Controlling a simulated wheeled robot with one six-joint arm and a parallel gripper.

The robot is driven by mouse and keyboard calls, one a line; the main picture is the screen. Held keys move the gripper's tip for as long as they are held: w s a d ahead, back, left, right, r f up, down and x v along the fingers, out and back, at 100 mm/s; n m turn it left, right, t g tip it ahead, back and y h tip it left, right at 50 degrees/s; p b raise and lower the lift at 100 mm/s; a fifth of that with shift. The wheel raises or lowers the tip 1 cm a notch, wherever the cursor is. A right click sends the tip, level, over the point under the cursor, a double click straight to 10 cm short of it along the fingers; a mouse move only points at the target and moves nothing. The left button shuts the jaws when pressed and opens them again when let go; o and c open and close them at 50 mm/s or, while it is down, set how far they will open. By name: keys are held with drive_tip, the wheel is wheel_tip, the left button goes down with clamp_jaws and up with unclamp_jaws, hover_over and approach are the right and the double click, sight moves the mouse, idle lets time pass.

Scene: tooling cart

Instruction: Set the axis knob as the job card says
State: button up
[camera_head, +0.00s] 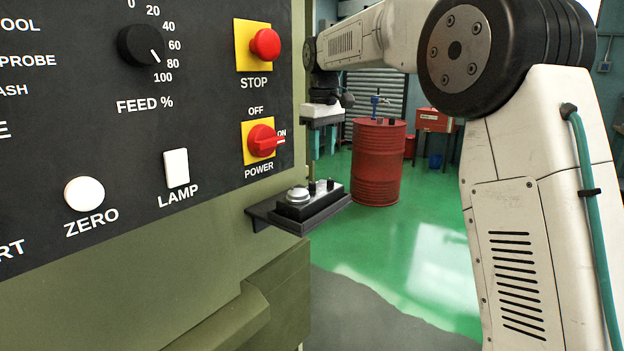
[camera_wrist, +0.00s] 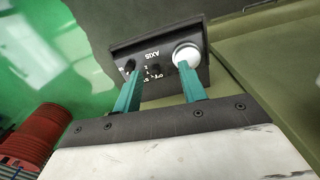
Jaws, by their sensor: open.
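The black control box (camera_head: 318,204) sits on a small dark shelf (camera_head: 262,211) at the panel's right edge. The knob's pointer setting is too small to read. My gripper (camera_head: 322,155) is open above the box, teal fingers pointing down. I see no job card.
The large machine panel (camera_head: 215,85) fills the left, with the red stop button (camera_head: 265,43), red power switch (camera_head: 263,140) and feed knob (camera_head: 140,45). A red drum (camera_head: 379,165) stands behind on green floor. A white dial (camera_wrist: 187,54) is close to one finger in the wrist view.

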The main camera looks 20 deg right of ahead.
drive_tip(key=n, duration=0.1)
hover_over(312, 183)
wheel_tip(312, 183, down, 2)
drive_tip(key=shift+s+f, duration=0.1)
drive_tip(key=shift+f, duration=0.4)
wheel_tip(312, 183, down, 7)
drive_tip(key=shift+f, duration=0.15)
clamp_jaws()
